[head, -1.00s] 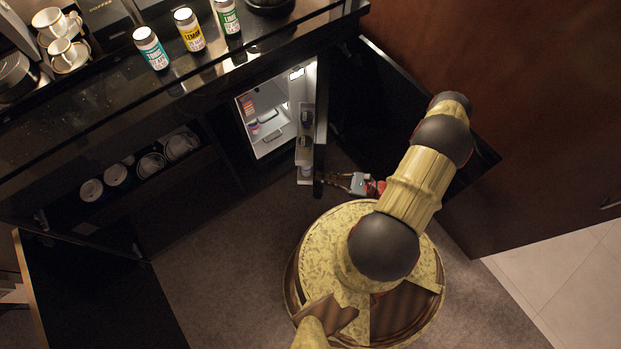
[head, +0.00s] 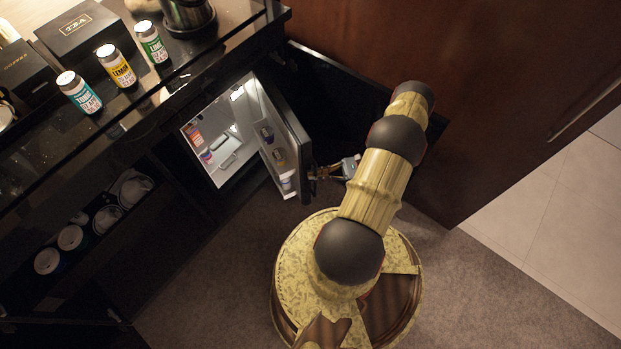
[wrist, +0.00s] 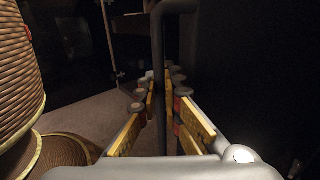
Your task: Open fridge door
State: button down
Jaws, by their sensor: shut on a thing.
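The fridge is open in the head view, with its bright white interior (head: 232,145) in full sight. The fridge door (head: 292,128) stands swung out to the right, its shelved inner side facing left and its dark outer side facing my arm. My gripper (head: 318,173) is at the outer side of the door, near its free edge. In the wrist view a dark vertical bar handle (wrist: 158,75) runs between the two yellow-sided fingers of my gripper (wrist: 165,90), which are shut on it. The exact contact is dim.
An open dark cabinet door (head: 335,85) stands behind the fridge door. Tonic (head: 80,92), lemon (head: 117,66) and lime (head: 151,42) cans stand on the counter above. Grey carpet (head: 215,270) lies clear in front. A brown wall panel (head: 470,90) is at the right.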

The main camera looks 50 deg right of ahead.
jog(key=shift+a, duration=0.1)
jog(key=c, duration=2.2)
grip_release()
jog(key=shift+c, duration=0.2)
jog(key=shift+r, duration=0.1)
notch_tip(320, 180, up, 10)
jog(key=shift+f, duration=0.1)
jog(key=shift+c, duration=0.2)
